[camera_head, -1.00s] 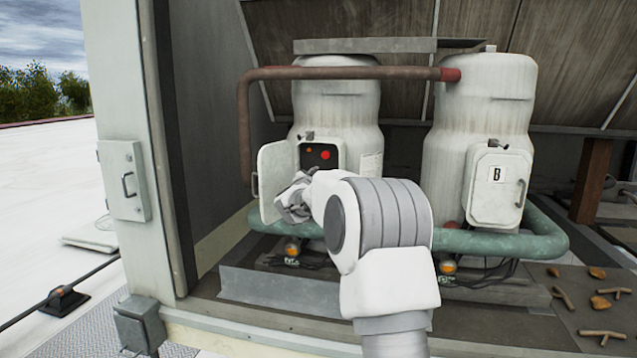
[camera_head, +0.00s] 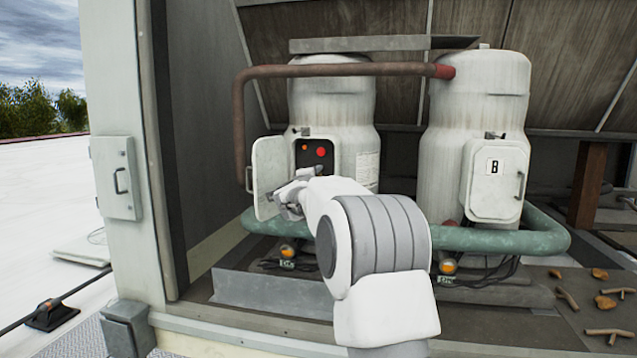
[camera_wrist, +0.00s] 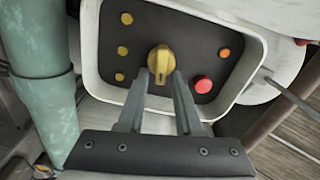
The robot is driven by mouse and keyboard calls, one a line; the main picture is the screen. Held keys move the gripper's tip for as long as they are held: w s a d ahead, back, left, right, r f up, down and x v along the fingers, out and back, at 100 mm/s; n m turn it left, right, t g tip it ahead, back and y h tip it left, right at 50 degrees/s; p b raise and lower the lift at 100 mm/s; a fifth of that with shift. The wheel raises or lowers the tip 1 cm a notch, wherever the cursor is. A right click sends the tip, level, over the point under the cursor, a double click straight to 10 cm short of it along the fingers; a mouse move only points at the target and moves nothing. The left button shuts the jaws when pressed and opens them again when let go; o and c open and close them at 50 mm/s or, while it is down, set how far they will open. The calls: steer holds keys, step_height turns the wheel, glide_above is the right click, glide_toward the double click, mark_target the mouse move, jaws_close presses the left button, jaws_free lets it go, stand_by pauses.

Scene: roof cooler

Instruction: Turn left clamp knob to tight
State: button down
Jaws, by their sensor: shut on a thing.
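A yellow knob (camera_wrist: 159,58) sits on the dark control panel (camera_wrist: 196,45) inside an open white box on the left tank (camera_head: 332,105). My gripper (camera_wrist: 164,78) has its two grey fingertips around the lower end of the knob and is shut on it. The knob's grip bar points roughly along the fingers in the wrist view. In the head view my gripper (camera_head: 290,195) reaches in front of the panel and hides the knob.
The box's open door (camera_head: 270,176) stands just left of my gripper. A red button (camera_wrist: 203,84) and an orange light (camera_wrist: 224,52) lie right of the knob. A green pipe (camera_head: 500,240) runs below. A closed box marked B (camera_head: 496,185) is on the right tank.

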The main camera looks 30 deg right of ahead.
steer(key=shift+a+f+m, duration=0.1)
steer(key=shift+f+m, duration=0.05)
steer(key=shift+m, duration=0.35)
steer(key=shift+b, duration=0.3)
steer(key=c, duration=0.6)
jaws_free()
steer(key=b+v, duration=0.1)
steer(key=v, duration=1.6)
steer(key=shift+s, duration=0.15)
steer(key=shift+a, duration=0.1)
